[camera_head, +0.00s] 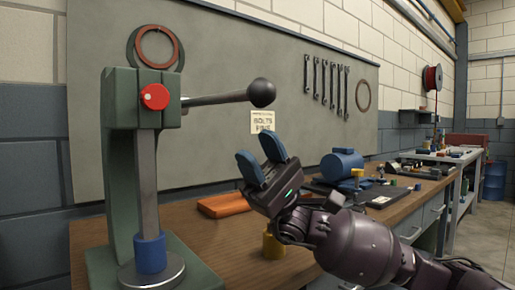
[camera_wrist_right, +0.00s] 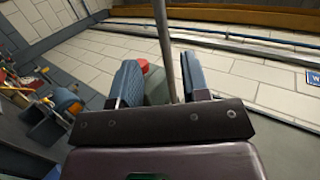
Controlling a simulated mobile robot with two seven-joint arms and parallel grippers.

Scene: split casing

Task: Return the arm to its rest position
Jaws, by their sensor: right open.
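My right gripper (camera_head: 262,168) is raised above the wooden bench in the head view, its two blue fingers pointing up and apart. It is open with nothing between the fingers. In the right wrist view the same gripper (camera_wrist_right: 160,85) shows both blue fingers spread. Behind them are the press lever's dark shaft (camera_wrist_right: 165,50) and a bit of the red knob (camera_wrist_right: 143,66). The gripper is apart from the press lever (camera_head: 220,98). My left gripper is in neither view.
A green arbor press (camera_head: 122,170) with a blue collar (camera_head: 149,253) stands at left. On the bench (camera_head: 210,240) are an orange block (camera_head: 226,203), a yellow cylinder (camera_head: 272,245) partly behind my gripper, and a blue cylinder (camera_head: 342,164). Air above the bench between press and gripper is free.

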